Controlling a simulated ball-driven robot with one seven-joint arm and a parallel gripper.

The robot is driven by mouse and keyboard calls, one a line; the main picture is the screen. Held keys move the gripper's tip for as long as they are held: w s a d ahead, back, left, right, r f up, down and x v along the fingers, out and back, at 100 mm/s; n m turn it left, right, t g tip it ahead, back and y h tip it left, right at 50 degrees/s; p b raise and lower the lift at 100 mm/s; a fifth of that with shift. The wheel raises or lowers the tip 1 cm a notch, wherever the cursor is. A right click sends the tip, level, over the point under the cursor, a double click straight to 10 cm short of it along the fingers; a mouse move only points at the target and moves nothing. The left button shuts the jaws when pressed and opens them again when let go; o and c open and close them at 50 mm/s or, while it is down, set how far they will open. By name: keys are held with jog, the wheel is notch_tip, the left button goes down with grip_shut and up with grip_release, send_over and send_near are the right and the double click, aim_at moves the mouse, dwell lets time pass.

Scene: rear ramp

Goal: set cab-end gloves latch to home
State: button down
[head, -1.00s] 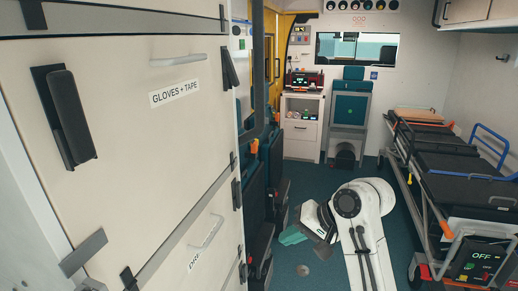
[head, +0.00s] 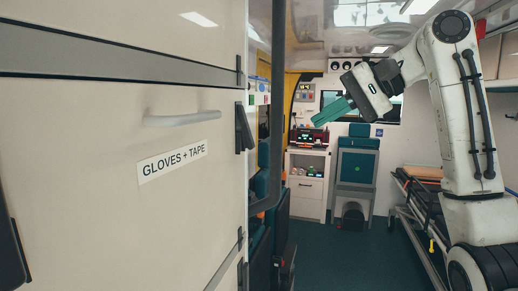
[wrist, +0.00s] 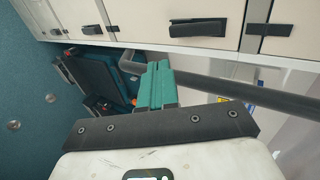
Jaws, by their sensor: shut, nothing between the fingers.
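The gloves locker door (head: 95,215) fills the left of the head view, with a white label reading GLOVES + TAPE (head: 172,161). The cab-end latch (head: 244,128) is a dark paddle at the door's far right edge, seen nearly edge-on and slanted; its exact setting is hard to tell. A second dark latch (head: 12,250) is cut off at the left edge. My gripper (head: 328,113) has teal fingers, shut and empty, raised in the aisle right of the door and apart from it. The wrist view shows the shut fingers (wrist: 155,85) and a dark latch (wrist: 198,28) on a pale panel; which latch is unclear.
A pale pull handle (head: 182,118) stands out above the label. A stretcher (head: 420,205) lies along the right, partly behind my arm. A teal folding seat (head: 357,165) and a white cabinet (head: 307,185) stand at the back. The aisle floor (head: 335,255) is clear.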

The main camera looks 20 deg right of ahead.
aim_at(245, 127)
jog(key=shift+s+d+r, duration=0.15)
jog(key=shift+d+r, duration=0.2)
jog(key=shift+r, duration=0.3)
jog(key=p+x, duration=0.2)
jog(key=x, duration=1.2)
jog(key=shift+w+r+p, duration=0.2)
jog(key=shift+w+p, duration=0.1)
jog(key=shift+w, duration=0.2)
jog(key=shift+f, duration=0.1)
